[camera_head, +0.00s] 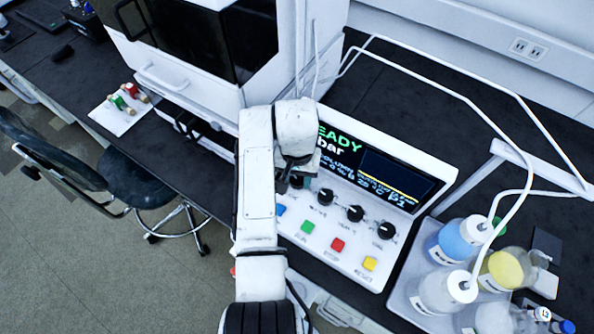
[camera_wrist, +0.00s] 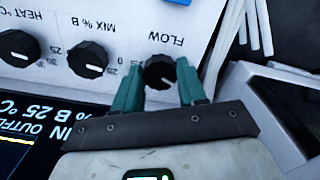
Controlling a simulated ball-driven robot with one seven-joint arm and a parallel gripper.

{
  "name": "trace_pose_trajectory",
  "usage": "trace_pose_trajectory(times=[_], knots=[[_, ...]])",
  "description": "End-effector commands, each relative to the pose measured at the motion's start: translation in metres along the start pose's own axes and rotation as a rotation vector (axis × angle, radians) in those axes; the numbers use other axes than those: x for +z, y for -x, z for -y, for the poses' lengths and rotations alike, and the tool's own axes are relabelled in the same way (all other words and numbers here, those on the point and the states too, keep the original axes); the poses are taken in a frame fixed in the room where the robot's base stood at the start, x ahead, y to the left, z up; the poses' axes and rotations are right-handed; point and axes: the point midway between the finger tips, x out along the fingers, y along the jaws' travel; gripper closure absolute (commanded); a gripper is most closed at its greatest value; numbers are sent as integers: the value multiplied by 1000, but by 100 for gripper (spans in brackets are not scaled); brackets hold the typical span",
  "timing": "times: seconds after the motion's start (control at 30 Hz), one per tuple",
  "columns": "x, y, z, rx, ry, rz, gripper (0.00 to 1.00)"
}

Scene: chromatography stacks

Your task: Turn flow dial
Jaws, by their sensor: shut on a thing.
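The flow dial (camera_wrist: 160,72) is a black knob with the word FLOW on the white panel (camera_wrist: 125,20), printed upside down in the wrist view. My gripper (camera_wrist: 162,84) has teal fingers, one on each side of the dial, and is shut on it. In the head view my gripper (camera_head: 296,180) is over the left end of the row of knobs, and it and the arm mostly hide the flow dial. The dial's pointer cannot be read.
Beside it are the mix dial (camera_wrist: 88,59) and heat dial (camera_wrist: 18,48). Colored buttons, such as the red one (camera_head: 338,245), lie in front. The display (camera_head: 395,180) is behind. Bottles (camera_head: 445,290) in a tray and white tubing (camera_head: 520,190) are at right.

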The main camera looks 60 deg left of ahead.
Motion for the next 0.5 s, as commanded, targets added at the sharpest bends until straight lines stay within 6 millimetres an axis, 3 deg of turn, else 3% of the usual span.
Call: trace_pose_trajectory(times=[0.5], knots=[[-1, 1, -1, 0, 224, -4, 89]])
